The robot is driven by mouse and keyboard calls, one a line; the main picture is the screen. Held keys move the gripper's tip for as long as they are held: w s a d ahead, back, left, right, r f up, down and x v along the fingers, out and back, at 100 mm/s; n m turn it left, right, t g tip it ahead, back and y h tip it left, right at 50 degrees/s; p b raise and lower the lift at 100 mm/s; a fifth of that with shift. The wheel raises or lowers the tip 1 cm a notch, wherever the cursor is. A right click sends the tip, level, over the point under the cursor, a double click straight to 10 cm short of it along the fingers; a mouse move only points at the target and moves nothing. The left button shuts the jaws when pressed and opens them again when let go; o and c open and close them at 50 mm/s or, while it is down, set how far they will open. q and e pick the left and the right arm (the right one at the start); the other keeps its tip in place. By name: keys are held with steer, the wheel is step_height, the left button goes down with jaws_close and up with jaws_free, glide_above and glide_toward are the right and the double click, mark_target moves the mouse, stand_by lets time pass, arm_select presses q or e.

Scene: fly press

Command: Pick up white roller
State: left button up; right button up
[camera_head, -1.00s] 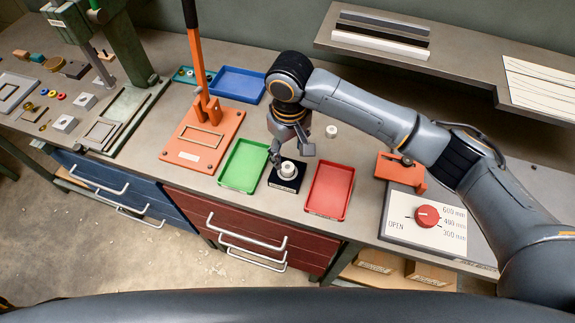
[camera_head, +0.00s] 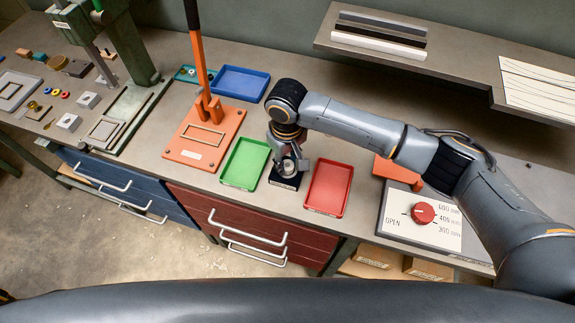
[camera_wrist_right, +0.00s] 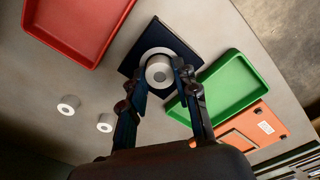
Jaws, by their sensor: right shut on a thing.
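A white roller (camera_wrist_right: 158,70) with a grey centre stands on a black square pad (camera_wrist_right: 133,65) between the green tray and the red tray. In the head view the roller (camera_head: 287,168) is mostly hidden by my right gripper (camera_head: 288,164), which is down over the pad (camera_head: 287,182). In the wrist view the two fingers of the right gripper (camera_wrist_right: 161,78) are shut on the roller from both sides. The roller appears still at the pad; I cannot tell any gap. My left gripper is not in view.
Two more white rollers (camera_wrist_right: 68,104) lie on the bench in the wrist view. The green tray (camera_head: 243,163) and the red tray (camera_head: 329,187) flank the pad closely. An orange press base (camera_head: 190,157) stands left, a dial panel (camera_head: 424,222) right.

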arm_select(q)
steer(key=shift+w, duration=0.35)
